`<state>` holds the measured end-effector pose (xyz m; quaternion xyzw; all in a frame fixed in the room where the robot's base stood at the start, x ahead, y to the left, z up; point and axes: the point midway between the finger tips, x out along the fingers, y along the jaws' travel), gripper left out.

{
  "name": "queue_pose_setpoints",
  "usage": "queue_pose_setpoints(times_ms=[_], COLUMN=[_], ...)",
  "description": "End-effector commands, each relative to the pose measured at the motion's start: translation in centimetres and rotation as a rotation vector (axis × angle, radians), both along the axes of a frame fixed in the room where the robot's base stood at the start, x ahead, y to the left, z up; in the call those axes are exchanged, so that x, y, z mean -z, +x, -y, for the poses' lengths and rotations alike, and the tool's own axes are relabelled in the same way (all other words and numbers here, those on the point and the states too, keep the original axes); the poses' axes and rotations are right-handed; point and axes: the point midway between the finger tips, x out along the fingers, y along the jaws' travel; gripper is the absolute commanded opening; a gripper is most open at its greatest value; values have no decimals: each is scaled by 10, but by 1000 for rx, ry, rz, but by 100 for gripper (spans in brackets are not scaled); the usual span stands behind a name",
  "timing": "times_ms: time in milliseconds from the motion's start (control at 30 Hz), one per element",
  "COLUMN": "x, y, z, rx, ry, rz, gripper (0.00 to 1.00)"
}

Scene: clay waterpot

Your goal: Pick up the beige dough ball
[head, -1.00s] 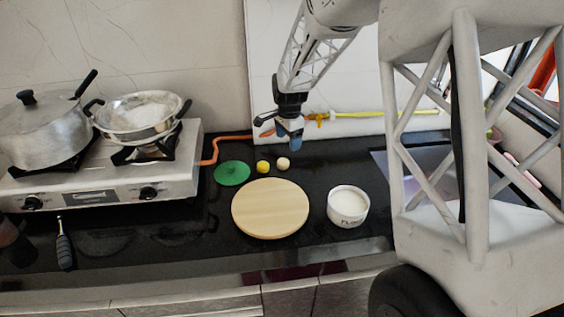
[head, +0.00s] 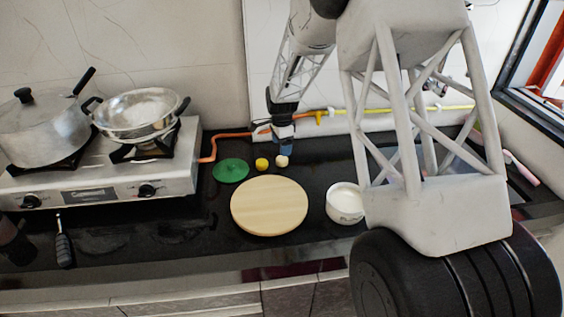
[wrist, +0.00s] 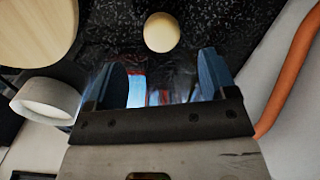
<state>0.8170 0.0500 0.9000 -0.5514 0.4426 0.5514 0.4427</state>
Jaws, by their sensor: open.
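The beige dough ball (head: 282,161) sits on the black counter behind the round wooden board, beside a yellow ball (head: 262,164). In the wrist view the beige ball (wrist: 162,32) lies just beyond the fingertips, roughly midway between them. My gripper (head: 287,152) is right behind and above the ball in the head view. Its two blue fingers (wrist: 166,72) are open with nothing between them. The ball and the fingers appear apart in the wrist view.
The wooden board (head: 269,206) lies in front, with a green disc (head: 230,171) to its upper left and a white bowl (head: 344,203) to its right. An orange hose (head: 208,150) runs behind. A stove (head: 110,180) with a pot and a pan stands at left.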

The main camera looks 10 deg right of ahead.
Motion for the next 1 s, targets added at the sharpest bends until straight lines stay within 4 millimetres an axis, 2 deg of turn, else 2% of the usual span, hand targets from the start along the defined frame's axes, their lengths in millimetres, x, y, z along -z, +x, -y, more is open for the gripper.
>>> queue_pose_setpoints(times_ms=[200, 667, 1000], x=[17, 22, 56], y=[0, 0, 2], z=[0, 0, 1], rx=[0, 0, 0], ry=[0, 0, 0], rz=[-1, -1, -2], gripper=[78, 78, 78])
